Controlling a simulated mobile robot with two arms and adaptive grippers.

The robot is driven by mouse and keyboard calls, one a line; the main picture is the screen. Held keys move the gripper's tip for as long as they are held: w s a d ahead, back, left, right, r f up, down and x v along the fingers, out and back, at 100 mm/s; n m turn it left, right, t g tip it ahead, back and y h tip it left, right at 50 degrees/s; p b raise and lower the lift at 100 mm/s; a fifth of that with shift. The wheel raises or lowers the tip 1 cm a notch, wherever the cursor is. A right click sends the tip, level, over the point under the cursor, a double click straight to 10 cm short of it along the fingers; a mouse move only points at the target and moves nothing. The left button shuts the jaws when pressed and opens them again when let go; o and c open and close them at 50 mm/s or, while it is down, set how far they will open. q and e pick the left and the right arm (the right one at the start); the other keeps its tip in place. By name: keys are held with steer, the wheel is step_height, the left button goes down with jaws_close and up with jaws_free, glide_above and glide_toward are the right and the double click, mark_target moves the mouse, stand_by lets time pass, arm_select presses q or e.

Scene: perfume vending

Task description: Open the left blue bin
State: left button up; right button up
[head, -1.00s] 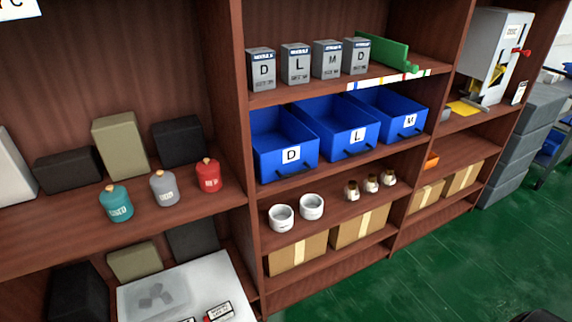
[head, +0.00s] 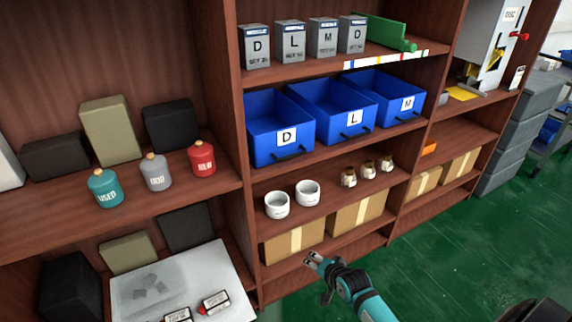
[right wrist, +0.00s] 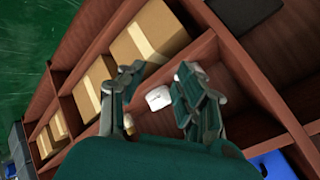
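The left blue bin (head: 276,147), labelled D, sits on the middle shelf of the brown rack with its open top showing. A dark handle is on its lower front. It is in line with the L bin (head: 352,122) and the M bin (head: 405,104). My right gripper (head: 313,259) is low in front of the cardboard boxes, below the left bin and well apart from it. In the right wrist view its two fingers (right wrist: 160,80) are spread and nothing is between them. A piece of blue bin (right wrist: 275,165) shows at that view's lower right. My left gripper is not in view.
White cups (head: 277,204) and small bottles (head: 369,168) stand on the shelf below the bins. Cardboard boxes (head: 293,241) sit under them. Labelled grey boxes (head: 323,38) stand above. A rack divider (head: 232,130) borders the left bin. Green floor (head: 455,240) is clear at right.

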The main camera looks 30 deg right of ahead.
steer(key=w+d+r+m+t+b, duration=0.1)
steer(key=w+r+m+t, duration=0.15)
steer(key=r, duration=0.65)
steer(key=w+d+r+m+t, duration=0.1)
steer(key=w+r, duration=0.2)
steer(key=r, duration=0.5)
steer(key=m+t, duration=0.2)
steer(key=m, duration=0.1)
glide_toward(286, 158)
steer(key=shift+n+y, duration=0.25)
steer(key=shift+y, duration=0.05)
steer(key=x, duration=0.3)
steer(key=b+x, duration=0.1)
steer(key=x, duration=0.6)
steer(key=shift+w+d+f+b, duration=0.15)
steer(key=shift+w+d+b, duration=0.1)
steer(key=shift+d+b, duration=0.15)
jaws_close()
